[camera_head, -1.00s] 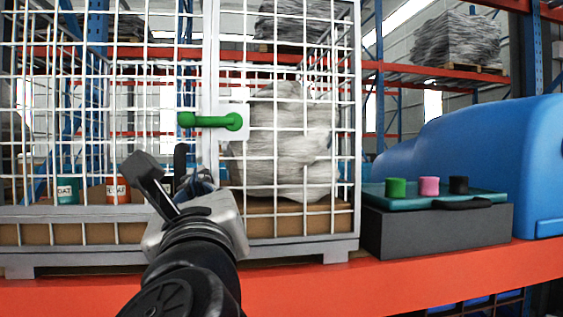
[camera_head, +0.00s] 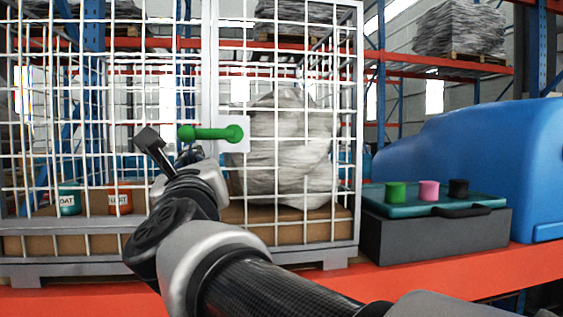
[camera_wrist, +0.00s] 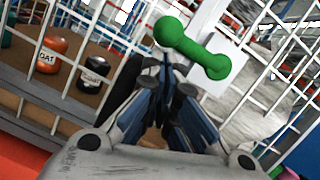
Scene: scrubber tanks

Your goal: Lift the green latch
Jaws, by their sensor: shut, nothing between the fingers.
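The green latch (camera_head: 211,133) lies level across the cage door's post, on a white plate (camera_head: 236,136). It also shows in the wrist view (camera_wrist: 192,48), slanting from upper left to lower right just beyond the fingers. My gripper (camera_wrist: 167,70) is shut and empty, its fingertips close below the latch's left part in the wrist view. In the head view my gripper (camera_head: 188,154) is just under the latch's left end. I cannot tell whether it touches the latch.
The white wire cage (camera_head: 357,150) stands on an orange shelf beam (camera_head: 420,278). Inside are a wrapped bundle (camera_head: 290,145) and small cans, one orange (camera_wrist: 52,53). To the right are a dark box (camera_head: 437,238) with green, pink and black knobs and a blue tank (camera_head: 480,150).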

